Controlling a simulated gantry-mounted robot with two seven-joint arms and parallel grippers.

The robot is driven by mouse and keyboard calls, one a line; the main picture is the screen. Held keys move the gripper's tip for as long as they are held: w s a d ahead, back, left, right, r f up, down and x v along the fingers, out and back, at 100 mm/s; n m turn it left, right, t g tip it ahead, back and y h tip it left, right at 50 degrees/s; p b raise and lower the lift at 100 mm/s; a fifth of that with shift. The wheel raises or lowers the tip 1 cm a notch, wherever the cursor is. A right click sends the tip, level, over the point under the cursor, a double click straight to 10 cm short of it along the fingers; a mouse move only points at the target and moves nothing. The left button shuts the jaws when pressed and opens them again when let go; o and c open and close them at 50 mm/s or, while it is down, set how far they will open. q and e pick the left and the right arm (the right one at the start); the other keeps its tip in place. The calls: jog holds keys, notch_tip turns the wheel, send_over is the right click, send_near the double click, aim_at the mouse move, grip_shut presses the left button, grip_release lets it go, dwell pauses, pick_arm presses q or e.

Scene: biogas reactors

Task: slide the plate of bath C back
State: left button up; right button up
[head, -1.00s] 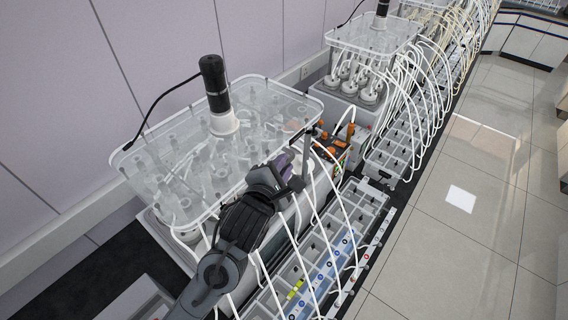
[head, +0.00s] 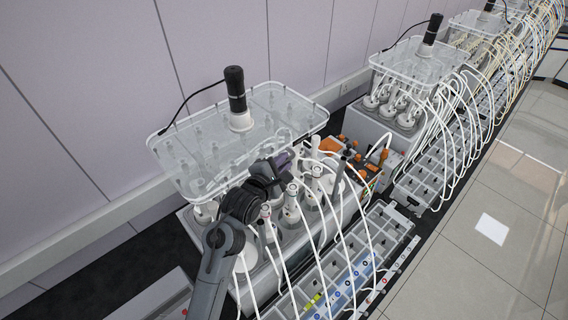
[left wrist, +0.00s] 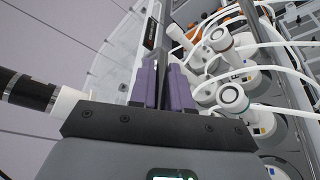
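The plate of the nearest bath, which I take to be bath C, is a clear lid (head: 185,170) with a black cylinder (head: 236,90) standing on it. It sits set back toward the wall, and several white-capped bottles (head: 290,205) show uncovered along its front side. My left gripper (head: 283,159) is at the plate's front edge. In the left wrist view, its purple fingers (left wrist: 162,82) are close together beside the clear plate (left wrist: 118,50). I cannot tell whether the plate's rim is between them. My right gripper is not in view.
White tubes arch from the bottles to a grey tray rack (head: 385,235) in front. An orange-fitted unit (head: 365,165) and a second lidded bath (head: 415,65) stand farther along. The wall (head: 80,100) is behind the plate. Tiled floor (head: 480,260) is clear at right.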

pick_arm(q)
jog(key=shift+o, duration=0.4)
jog(key=shift+s+a+r+p, duration=0.1)
jog(key=shift+s+r+p, duration=0.2)
jog(key=shift+p, duration=0.2)
jog(key=shift+p+v, duration=2.35)
jog(key=shift+v, duration=2.7)
jog(key=shift+f, duration=0.2)
